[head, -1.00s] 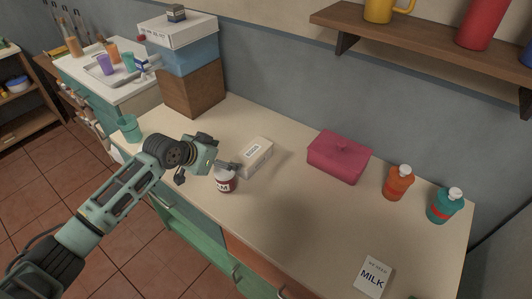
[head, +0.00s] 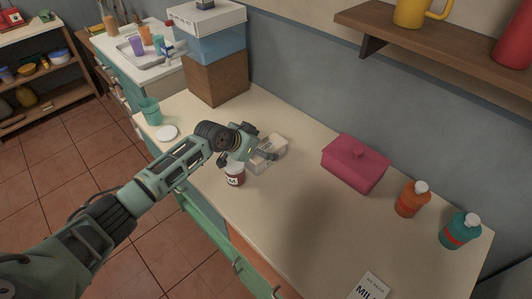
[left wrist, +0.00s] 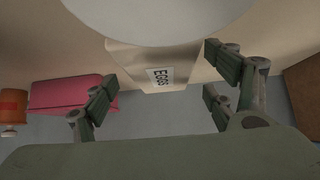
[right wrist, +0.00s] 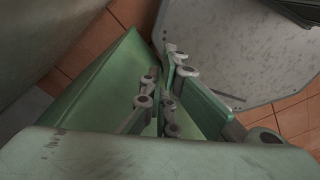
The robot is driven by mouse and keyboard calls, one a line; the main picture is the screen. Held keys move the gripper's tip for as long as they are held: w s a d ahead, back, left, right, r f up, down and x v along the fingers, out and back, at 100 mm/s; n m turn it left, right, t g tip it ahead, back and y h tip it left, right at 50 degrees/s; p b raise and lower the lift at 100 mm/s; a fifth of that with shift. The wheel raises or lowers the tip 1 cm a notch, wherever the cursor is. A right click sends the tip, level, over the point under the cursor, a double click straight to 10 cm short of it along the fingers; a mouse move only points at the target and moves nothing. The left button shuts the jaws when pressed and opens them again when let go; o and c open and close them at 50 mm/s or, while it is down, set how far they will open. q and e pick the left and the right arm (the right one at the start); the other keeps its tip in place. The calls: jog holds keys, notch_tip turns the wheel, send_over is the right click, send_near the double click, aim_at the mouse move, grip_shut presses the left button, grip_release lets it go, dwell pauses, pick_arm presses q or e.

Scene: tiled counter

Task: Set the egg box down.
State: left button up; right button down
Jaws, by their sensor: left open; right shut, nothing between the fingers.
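The egg box (head: 272,146) is a pale carton that appears to rest on the counter, partly hidden by my left gripper (head: 249,157). In the left wrist view its EGGS label faces the camera, and the box (left wrist: 150,66) lies beyond and between the spread fingers of my left gripper (left wrist: 165,88). The left gripper is open; whether a finger touches the box I cannot tell. My right gripper (right wrist: 167,82) is shut and empty, seen only in the right wrist view, away from the box.
A jam jar (head: 235,175) stands close in front of the egg box. A pink lidded box (head: 355,164), an orange bottle (head: 411,200) and a teal bottle (head: 460,231) stand to the right. The counter's middle is clear.

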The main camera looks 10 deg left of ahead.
aim_at(264, 149)
pick_arm(q)
jog(key=shift+x, duration=1.5)
jog(key=shift+a, duration=0.1)
jog(key=c, duration=1.7)
jog(key=shift+w+r, duration=0.1)
jog(key=shift+c, duration=0.6)
